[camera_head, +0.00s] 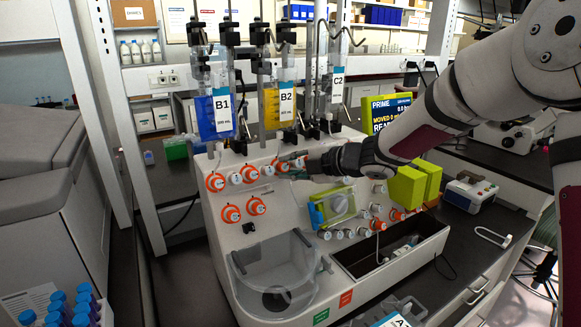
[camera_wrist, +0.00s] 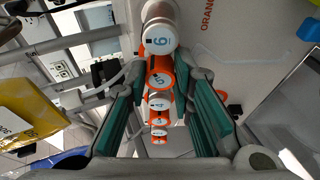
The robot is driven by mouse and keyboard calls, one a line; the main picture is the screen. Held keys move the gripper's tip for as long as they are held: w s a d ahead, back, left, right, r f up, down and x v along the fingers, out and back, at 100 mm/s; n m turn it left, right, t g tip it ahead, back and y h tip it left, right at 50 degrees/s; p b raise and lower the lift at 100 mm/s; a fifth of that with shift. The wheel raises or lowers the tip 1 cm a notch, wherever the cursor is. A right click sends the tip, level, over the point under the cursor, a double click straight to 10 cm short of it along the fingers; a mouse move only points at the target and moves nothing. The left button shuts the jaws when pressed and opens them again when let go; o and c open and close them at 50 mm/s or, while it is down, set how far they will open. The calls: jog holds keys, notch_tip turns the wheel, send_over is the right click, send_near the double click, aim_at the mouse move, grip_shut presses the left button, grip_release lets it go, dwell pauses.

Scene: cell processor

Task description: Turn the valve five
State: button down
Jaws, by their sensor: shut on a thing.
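Valve five (camera_wrist: 160,82) is a round orange-rimmed knob with a white face marked "5", in the middle of the wrist view. My gripper (camera_wrist: 161,77) has its green-padded fingers on either side of it and is shut on it. In the head view, my gripper (camera_head: 287,167) reaches in from the right to the upper knob row, and the orange valve five (camera_head: 281,166) is partly covered by the fingers. White valve six (camera_wrist: 160,38) is just beyond it in the wrist view. White valve four (camera_wrist: 157,104) lies on the other side.
The cell processor (camera_head: 215,212) carries more orange and white knobs. Bags B1 (camera_head: 207,115), B2 (camera_head: 271,108) and C2 hang just above the row. A yellow block (camera_head: 406,188) and a display (camera_head: 390,112) stand to the right. A clear bin (camera_head: 272,268) is below.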

jog(key=shift+f, duration=0.1)
jog(key=c, duration=1.4)
grip_release()
jog(key=v, duration=1.2)
